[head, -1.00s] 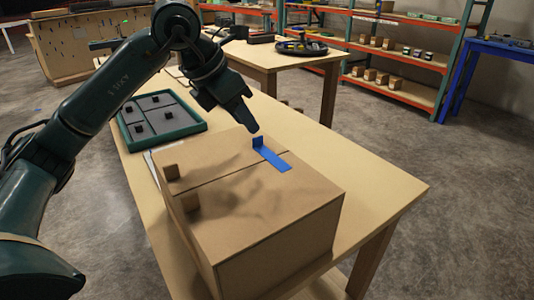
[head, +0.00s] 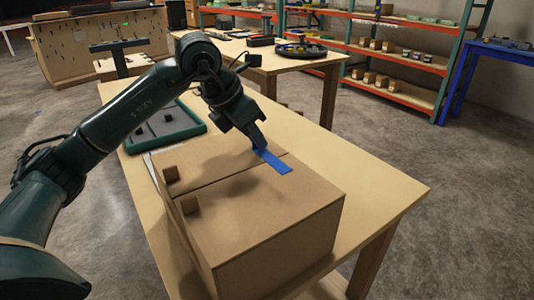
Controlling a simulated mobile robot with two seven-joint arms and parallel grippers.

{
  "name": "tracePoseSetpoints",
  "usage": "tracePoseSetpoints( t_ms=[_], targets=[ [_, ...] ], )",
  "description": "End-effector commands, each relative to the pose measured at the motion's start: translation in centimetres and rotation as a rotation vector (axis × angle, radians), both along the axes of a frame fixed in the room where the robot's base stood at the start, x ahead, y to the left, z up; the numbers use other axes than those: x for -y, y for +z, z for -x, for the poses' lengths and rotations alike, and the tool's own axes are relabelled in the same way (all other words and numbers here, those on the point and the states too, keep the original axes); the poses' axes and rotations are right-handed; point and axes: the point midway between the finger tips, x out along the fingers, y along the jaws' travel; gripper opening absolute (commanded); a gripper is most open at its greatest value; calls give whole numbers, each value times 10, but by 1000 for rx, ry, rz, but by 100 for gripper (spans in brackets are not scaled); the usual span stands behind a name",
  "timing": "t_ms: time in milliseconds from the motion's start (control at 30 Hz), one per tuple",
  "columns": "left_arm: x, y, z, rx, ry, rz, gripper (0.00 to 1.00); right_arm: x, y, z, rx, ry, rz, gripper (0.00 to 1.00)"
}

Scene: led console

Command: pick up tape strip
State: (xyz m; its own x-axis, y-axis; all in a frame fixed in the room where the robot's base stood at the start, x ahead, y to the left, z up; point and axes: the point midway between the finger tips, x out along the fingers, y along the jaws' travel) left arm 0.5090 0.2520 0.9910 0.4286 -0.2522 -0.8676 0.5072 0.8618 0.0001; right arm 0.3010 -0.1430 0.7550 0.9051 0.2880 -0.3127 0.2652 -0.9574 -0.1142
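The blue tape strip (head: 274,161) lies across the seam on top of the closed cardboard box (head: 262,207), near its far edge. In the earlier picture its far end stands up as a tab; now my gripper covers that end. My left gripper (head: 257,143) is right at this far end, with its fingertips pointing down at it. Whether the fingers are open or shut on the tape cannot be made out. My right gripper is not in view.
The box stands on a wooden table (head: 385,185), with free tabletop to its right. A green divided tray (head: 196,129) with small dark items lies behind the box, partly hidden by my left arm. Another table (head: 270,58) and orange shelves (head: 395,90) stand further back.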

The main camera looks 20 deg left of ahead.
Motion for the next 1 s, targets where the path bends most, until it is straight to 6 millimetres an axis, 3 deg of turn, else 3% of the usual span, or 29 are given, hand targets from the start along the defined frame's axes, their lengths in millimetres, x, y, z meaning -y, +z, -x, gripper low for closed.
tracePoseSetpoints(
  t_ms=[133,633,767,1000],
  targets=[
    [0,0,0,0,0,0,0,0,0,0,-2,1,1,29],
    [0,4,0,2,0,0,0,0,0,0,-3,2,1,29],
    [0,22,-1,5,0,2,0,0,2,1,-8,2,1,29],
    [0,71,0,5,0,2,0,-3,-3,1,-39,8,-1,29]
  ],
)
